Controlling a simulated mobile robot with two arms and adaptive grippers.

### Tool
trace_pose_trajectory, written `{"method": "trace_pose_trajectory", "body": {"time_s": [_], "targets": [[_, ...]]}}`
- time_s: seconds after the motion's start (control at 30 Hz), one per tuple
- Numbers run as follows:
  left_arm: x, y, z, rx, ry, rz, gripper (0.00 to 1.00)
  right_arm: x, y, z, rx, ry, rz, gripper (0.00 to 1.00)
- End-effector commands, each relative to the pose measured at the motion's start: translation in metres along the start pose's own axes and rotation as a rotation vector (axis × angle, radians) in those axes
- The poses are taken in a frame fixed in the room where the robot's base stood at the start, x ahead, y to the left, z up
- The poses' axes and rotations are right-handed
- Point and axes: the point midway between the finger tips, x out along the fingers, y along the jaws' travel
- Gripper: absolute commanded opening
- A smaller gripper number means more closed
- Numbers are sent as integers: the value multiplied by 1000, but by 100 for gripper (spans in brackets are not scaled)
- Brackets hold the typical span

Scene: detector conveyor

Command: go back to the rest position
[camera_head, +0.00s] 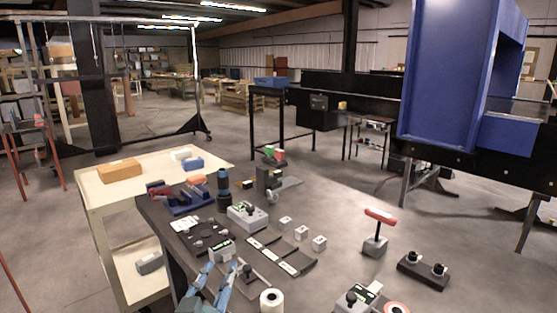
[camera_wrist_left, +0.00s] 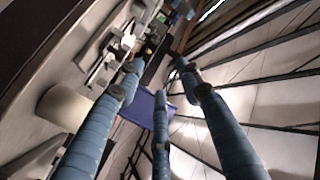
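My left gripper (camera_head: 217,272) shows at the bottom of the head view, at the near edge of the dark worktable (camera_head: 165,235). Its blue fingers point up and away. In the left wrist view the gripper (camera_wrist_left: 158,78) has its three blue segmented fingers spread apart, with nothing between them. It is open and empty. My right gripper is not in the head view.
A cream cart (camera_head: 97,205) with an orange-brown box (camera_head: 120,171) stands left of the worktable. A white roll (camera_head: 271,301), a grey device (camera_head: 247,215) and small white blocks (camera_head: 302,232) are near the left gripper. A large blue machine (camera_head: 450,75) stands at right.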

Motion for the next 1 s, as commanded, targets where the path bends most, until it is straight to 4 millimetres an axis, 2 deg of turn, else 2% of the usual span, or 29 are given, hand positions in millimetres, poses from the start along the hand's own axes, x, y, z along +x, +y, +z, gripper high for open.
{"method": "trace_pose_trajectory", "body": {"time_s": [0.03,0.1,0.17,0.2,0.3,0.4,0.5,0.77,0.8,1.0], "targets": [[-14,3,38,-35,-107,17,37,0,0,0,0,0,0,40],[-36,9,86,-80,-256,44,37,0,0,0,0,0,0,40],[-60,15,125,-115,-382,69,37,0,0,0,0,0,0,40],[-79,20,149,-136,-464,87,37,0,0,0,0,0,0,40],[-126,32,198,-182,-650,134,37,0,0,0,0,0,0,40],[-169,42,230,-213,-795,175,37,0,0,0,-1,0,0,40],[-208,50,252,-237,-913,212,37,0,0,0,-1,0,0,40],[-298,65,285,-277,-1165,299,37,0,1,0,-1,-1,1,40],[-302,69,292,-278,-1185,307,37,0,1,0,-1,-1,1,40],[-285,93,343,-274,-1201,313,37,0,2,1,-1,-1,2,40]]}}
